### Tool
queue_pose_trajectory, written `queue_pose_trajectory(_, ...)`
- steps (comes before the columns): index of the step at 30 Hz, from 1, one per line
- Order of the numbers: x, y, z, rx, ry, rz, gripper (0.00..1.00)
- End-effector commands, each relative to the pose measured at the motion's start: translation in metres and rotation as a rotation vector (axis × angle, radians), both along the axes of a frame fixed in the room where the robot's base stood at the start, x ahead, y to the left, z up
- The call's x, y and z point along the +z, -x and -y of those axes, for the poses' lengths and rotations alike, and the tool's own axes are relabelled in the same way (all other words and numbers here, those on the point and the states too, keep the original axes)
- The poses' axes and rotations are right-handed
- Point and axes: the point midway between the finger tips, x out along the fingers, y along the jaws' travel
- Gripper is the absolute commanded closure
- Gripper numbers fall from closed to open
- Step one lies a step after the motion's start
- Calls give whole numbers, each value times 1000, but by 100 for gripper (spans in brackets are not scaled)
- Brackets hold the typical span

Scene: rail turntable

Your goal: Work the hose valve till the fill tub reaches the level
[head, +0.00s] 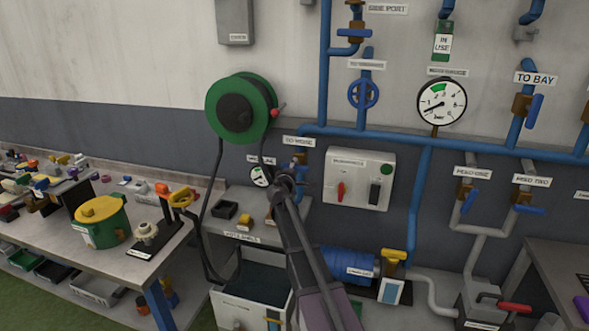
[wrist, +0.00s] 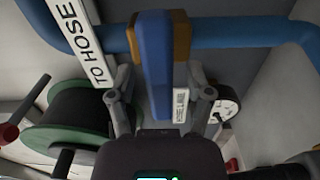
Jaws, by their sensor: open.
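The hose valve has a brass body and a blue lever (wrist: 155,65), by the "TO HOSE" label (head: 299,141). In the wrist view the lever lies across the blue pipe. My gripper (wrist: 162,88) is open, with one finger on each side of the lever; I cannot tell whether either touches it. In the head view my gripper (head: 286,181) is just below the valve (head: 301,158) and partly covers it. A pale tub (head: 228,304) with a dark opening, which appears to be the fill tub, stands below; my arm hides its right side. Its water level cannot be read.
A green hose reel (head: 262,97) hangs left of the valve, its black hose running down to the tub. A small gauge (head: 259,176) and a grey control box (head: 358,178) flank my gripper.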

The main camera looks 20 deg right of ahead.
Motion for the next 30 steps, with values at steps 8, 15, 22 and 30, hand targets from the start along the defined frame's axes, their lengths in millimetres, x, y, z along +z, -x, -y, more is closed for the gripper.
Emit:
queue_pose_trajectory(8, 0, 18, -12, 1, 0, 0, 34)
queue_pose_trajectory(15, 0, 48, -31, 1, 0, 0, 34)
queue_pose_trajectory(22, 0, 78, -51, 1, 0, 0, 34)
queue_pose_trajectory(30, 0, 96, -65, 0, 0, 0, 34)
